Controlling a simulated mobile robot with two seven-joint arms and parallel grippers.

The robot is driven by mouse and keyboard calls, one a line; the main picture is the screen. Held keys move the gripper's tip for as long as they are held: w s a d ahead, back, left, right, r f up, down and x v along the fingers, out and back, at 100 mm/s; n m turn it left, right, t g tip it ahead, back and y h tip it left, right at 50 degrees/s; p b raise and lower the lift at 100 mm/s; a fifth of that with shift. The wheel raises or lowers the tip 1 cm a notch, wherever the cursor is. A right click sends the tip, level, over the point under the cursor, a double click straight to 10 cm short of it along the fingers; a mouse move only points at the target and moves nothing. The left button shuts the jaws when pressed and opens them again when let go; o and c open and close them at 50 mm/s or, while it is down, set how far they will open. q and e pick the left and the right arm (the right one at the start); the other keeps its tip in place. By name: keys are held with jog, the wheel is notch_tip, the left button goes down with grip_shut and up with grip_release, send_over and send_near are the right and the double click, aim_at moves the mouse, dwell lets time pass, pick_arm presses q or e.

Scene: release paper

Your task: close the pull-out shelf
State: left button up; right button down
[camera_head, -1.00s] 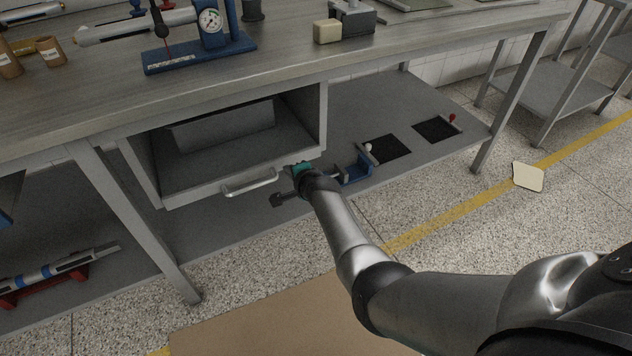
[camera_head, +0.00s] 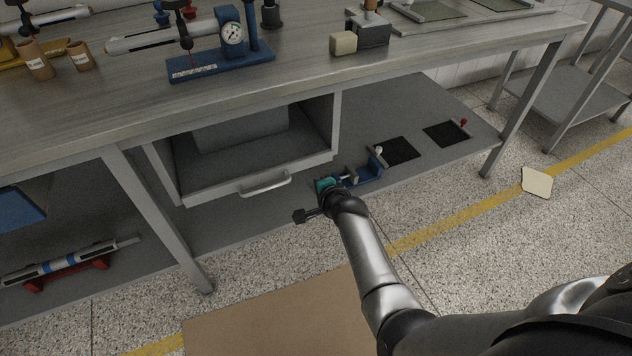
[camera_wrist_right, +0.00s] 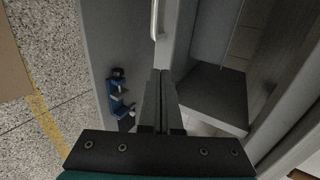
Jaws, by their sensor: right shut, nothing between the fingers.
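The pull-out shelf (camera_head: 222,180) is a grey tray in an open housing under the bench, its front lip sticking out. A silver bar handle (camera_head: 265,183) is on its front; in the right wrist view, the handle (camera_wrist_right: 155,18) shows at the top, beyond the fingertips. My right gripper (camera_head: 325,184) is just right of the handle, in front of the shelf's right end, apart from the handle. Its fingers are hidden in the head view. In the right wrist view, the fingers (camera_wrist_right: 160,76) are together and empty. My left gripper is not in view.
A grey block (camera_head: 240,128) sits inside the housing. A blue clamp-like tool (camera_head: 365,172) and two black pads (camera_head: 397,150) lie on the lower shelf (camera_head: 440,110). Bench legs (camera_head: 150,215) stand left and right. The speckled floor in front is open, with a brown mat (camera_head: 280,315).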

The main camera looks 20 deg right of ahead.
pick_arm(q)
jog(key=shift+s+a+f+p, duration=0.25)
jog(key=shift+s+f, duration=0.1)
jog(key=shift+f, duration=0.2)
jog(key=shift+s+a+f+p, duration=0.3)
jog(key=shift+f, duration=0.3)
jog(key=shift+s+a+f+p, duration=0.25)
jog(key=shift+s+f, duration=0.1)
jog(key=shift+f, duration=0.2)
pick_arm(e)
jog(key=shift+v, duration=1.55)
